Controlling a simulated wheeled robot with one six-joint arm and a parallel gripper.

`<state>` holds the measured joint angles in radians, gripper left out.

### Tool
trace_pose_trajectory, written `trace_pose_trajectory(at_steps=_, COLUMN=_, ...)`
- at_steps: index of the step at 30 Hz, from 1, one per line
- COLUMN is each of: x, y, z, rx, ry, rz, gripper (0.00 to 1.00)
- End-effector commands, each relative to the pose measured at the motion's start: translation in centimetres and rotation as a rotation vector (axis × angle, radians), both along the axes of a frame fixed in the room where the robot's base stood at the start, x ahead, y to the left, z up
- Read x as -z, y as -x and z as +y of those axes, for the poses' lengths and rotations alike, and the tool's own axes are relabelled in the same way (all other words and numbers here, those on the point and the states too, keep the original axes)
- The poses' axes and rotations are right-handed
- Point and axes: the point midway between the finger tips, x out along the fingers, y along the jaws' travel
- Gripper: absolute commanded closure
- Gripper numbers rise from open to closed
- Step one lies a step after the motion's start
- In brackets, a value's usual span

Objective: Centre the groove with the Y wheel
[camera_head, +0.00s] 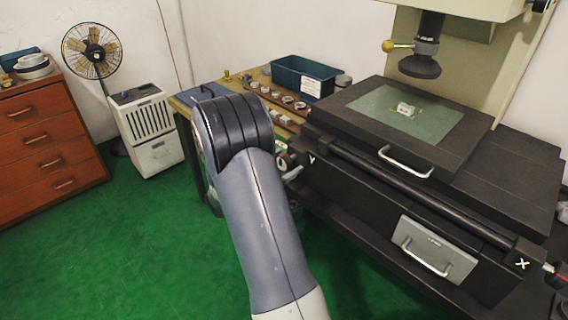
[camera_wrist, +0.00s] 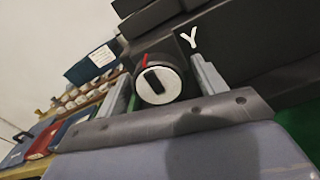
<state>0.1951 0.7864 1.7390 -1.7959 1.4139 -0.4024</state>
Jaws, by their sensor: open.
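The Y wheel (camera_wrist: 158,84) shows in the wrist view as a dark knob with a white face, a black bar across it and a red mark at its top. A white letter Y stands beside it on the dark machine. My gripper (camera_wrist: 160,67) is open, with one finger on each side of the wheel; whether the fingers touch it I cannot tell. In the head view the wheel (camera_head: 281,160) is partly hidden behind my arm. A small pale ring (camera_head: 405,109) lies on the green plate (camera_head: 376,104) of the stage; its groove is too small to make out.
A dark column with a round foot (camera_head: 420,66) hangs above the stage. The X wheel (camera_head: 557,277) is at the lower right edge. A bench with several rings (camera_head: 288,101) and a blue bin (camera_head: 303,78) stands behind. Green floor is free at left.

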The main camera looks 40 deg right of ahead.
Motion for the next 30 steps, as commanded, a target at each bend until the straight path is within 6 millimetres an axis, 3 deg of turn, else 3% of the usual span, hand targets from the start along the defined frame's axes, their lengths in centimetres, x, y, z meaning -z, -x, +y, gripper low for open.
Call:
trace_pose_trajectory(at_steps=3, x=0.00, y=-0.01, z=0.02, rx=0.000, ry=0.000, rz=0.000, gripper=0.34)
trace_pose_trajectory(at_steps=19, x=-0.01, y=0.01, z=0.05, rx=0.000, ry=0.000, rz=0.000, gripper=0.77)
trace_pose_trajectory(at_steps=30, x=0.30, y=-0.04, z=0.06, rx=0.000, ry=-0.005, rz=-0.075, gripper=0.78)
